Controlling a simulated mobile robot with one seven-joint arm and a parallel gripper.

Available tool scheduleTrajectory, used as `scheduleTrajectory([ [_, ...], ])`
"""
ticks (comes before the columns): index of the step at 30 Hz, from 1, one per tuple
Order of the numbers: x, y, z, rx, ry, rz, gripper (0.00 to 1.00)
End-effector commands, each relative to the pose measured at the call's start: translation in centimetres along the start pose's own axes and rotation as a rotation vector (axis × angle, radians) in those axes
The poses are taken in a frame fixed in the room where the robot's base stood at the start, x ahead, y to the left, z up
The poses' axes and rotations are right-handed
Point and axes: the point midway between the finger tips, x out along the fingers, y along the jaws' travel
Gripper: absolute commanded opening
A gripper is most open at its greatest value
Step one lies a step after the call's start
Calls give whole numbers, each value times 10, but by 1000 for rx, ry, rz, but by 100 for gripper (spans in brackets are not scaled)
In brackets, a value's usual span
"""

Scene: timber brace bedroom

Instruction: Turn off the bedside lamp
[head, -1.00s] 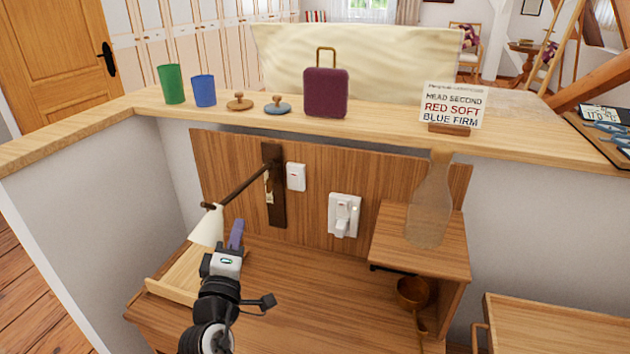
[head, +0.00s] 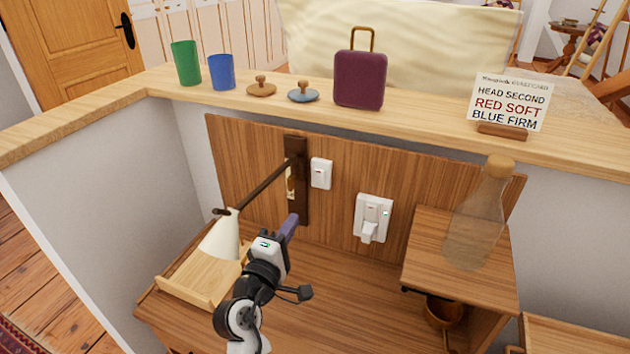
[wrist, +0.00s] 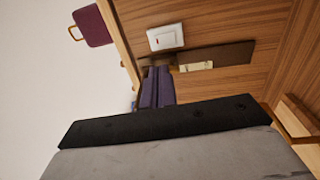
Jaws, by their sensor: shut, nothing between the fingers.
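The bedside lamp has a pale cone shade (head: 221,238) on a dark arm from a dark wooden back plate (head: 297,205) on the panel. I cannot tell whether it is lit. A white wall switch (head: 321,173) sits just right of the plate. In the wrist view the switch (wrist: 165,37) and the back plate (wrist: 235,54) lie beyond my fingertips. My gripper (head: 291,222), with purple fingers, is shut and empty. It is in front of the panel, right of the shade and below the switch, apparently apart from both. The fingers also show in the wrist view (wrist: 157,88).
A white socket with a plug (head: 372,218) is right of the switch. A clear bottle (head: 476,220) stands on a small raised shelf (head: 440,239). A wooden tray (head: 190,286) lies under the shade. The ledge above holds cups, knobbed discs, a purple case (head: 359,80) and a sign (head: 508,103).

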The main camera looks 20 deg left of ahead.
Motion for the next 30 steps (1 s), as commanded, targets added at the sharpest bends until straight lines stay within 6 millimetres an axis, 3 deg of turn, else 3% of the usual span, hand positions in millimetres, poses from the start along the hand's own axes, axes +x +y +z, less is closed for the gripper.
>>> scheduleTrajectory([
  [8, 10, 2, 0, 1, -1, 1, 0],
  [24, 115, 4, 0, 1, -1, 0, 0],
  [30, 136, 2, 0, 2, 1, 1, 0],
])
